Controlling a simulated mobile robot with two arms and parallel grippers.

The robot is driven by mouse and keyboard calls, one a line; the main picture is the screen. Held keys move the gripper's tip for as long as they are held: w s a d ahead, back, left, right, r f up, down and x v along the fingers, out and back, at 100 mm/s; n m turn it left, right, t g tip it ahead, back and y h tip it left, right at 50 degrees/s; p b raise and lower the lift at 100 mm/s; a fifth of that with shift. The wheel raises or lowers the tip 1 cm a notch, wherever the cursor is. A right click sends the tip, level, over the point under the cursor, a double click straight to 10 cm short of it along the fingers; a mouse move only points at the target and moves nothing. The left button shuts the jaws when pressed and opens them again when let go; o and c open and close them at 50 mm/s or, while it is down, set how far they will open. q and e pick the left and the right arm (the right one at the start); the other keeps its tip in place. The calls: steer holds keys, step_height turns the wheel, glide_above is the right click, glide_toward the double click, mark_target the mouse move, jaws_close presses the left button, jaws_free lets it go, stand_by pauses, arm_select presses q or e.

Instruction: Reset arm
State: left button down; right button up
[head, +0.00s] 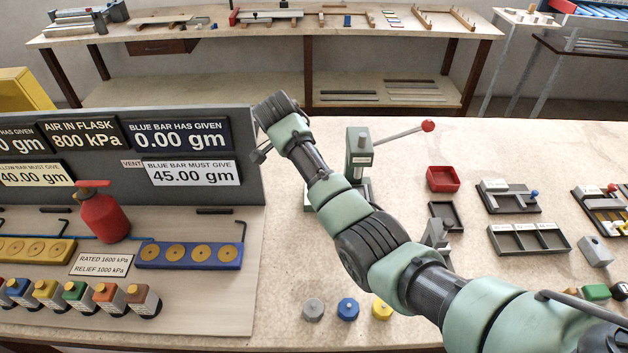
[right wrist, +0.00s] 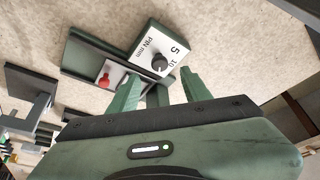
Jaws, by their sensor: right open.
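My right arm (head: 375,245) enters the head view from the lower right and reaches up and left across the bench, ending in front of the grey sign panel's right edge. Its fingers are hard to make out there. In the right wrist view my right gripper (right wrist: 158,78) is open, its two green fingers apart with nothing held between them. Beyond the fingers is a white plate with a dark knob (right wrist: 159,64), marked "PIN mm", on a dark green base with a red knob (right wrist: 104,80). I cannot tell whether the fingers touch it. My left gripper is not in view.
The sign panel (head: 258,185) stands at left, with a red flask (head: 102,215) and several coloured blocks. A green lever press (head: 359,150) stands behind my arm. A red tray (head: 443,179) and dark fixtures are at right. Grey, blue and yellow knobs lie in front.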

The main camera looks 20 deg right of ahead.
steer(key=shift+s+a+r, duration=0.1)
steer(key=shift+a+r, duration=0.1)
steer(key=shift+r, duration=0.35)
